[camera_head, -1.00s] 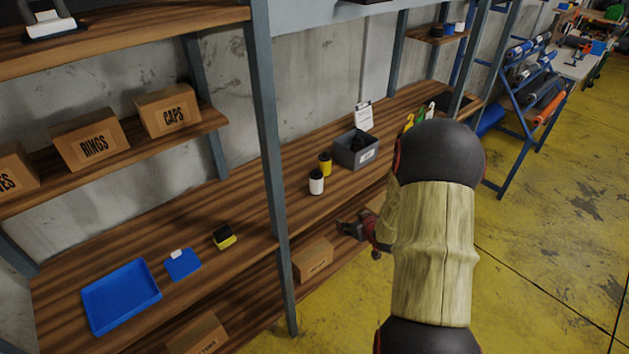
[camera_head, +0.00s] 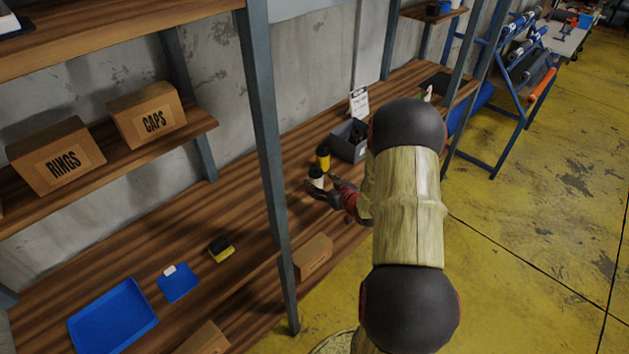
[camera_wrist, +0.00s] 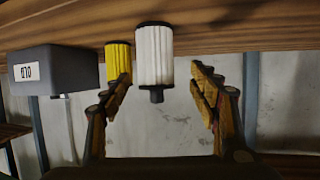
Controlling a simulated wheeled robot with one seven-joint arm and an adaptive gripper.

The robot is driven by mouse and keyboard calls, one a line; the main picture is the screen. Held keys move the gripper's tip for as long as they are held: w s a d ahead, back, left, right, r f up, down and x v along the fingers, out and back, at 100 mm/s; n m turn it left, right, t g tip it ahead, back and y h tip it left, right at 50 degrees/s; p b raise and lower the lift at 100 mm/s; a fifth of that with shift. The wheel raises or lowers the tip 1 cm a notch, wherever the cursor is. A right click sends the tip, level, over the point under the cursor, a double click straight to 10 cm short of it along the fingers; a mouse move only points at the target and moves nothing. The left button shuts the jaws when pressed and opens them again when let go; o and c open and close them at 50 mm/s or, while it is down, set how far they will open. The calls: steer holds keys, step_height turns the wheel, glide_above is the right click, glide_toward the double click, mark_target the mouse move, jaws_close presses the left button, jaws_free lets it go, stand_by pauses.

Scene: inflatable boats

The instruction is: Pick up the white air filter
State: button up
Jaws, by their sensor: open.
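The white air filter (camera_head: 317,178) with a black cap stands on the wooden shelf in the head view, partly hidden by my gripper. My gripper (camera_head: 326,187) is at its right and front side, close to it. In the wrist view the picture is turned over, and the ribbed white filter (camera_wrist: 154,55) shows between the spread fingers of my gripper (camera_wrist: 160,84), a little beyond the fingertips. The fingers are open and do not appear to touch it.
A yellow filter (camera_head: 323,159) stands just behind the white one, close beside the left finger in the wrist view. A grey bin (camera_head: 342,146) is beyond it. A steel post (camera_head: 266,140) rises left of the filters. A sponge (camera_head: 221,249) and blue tray (camera_head: 112,318) lie farther left.

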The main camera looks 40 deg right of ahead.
mark_target(319, 180)
steer(key=x, duration=0.5)
steer(key=shift+s+d+b, duration=0.15)
steer(key=shift+d+b, duration=0.1)
steer(key=shift+b, duration=0.1)
steer(key=shift+c, duration=0.2)
steer(key=c, duration=1.1)
steer(key=shift+c, duration=0.8)
